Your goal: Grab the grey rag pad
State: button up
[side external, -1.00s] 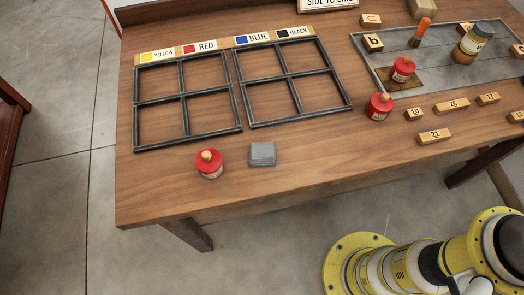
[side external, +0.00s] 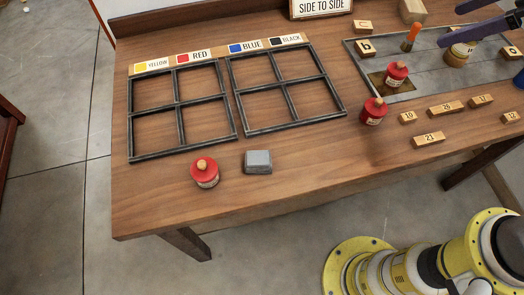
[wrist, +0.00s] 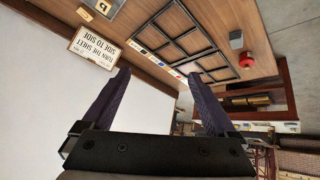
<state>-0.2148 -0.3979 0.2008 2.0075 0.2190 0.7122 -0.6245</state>
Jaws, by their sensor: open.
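The grey rag pad (side external: 258,162) lies flat near the front edge of the wooden table, right of a red round canister (side external: 204,173) and below the black grid frames. My gripper (side external: 448,26) shows at the upper right of the side external view, its dark purple fingers apart and empty. It is far from the pad. In the wrist view my gripper (wrist: 159,73) is open over a white area, with nothing between the fingers.
Two black grid frames (side external: 233,100) lie behind the pad, under colour labels. Two more red canisters (side external: 373,111) and several numbered wooden blocks (side external: 428,138) stand to the right. The wood around the pad is mostly clear.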

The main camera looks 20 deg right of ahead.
jog(key=w+a+f+n+g+y, duration=0.1)
jog(key=w+a+f+n, duration=0.3)
jog(key=a, duration=0.6)
jog(key=n+g, duration=0.3)
jog(key=g, duration=0.2)
send_near(254, 158)
jog(key=x, duration=0.4)
jog(key=shift+f, duration=0.35)
jog(key=shift+x, duration=2.75)
jog(key=c, duration=1.4)
jog(key=shift+c, duration=0.2)
jog(key=shift+r, duration=0.15)
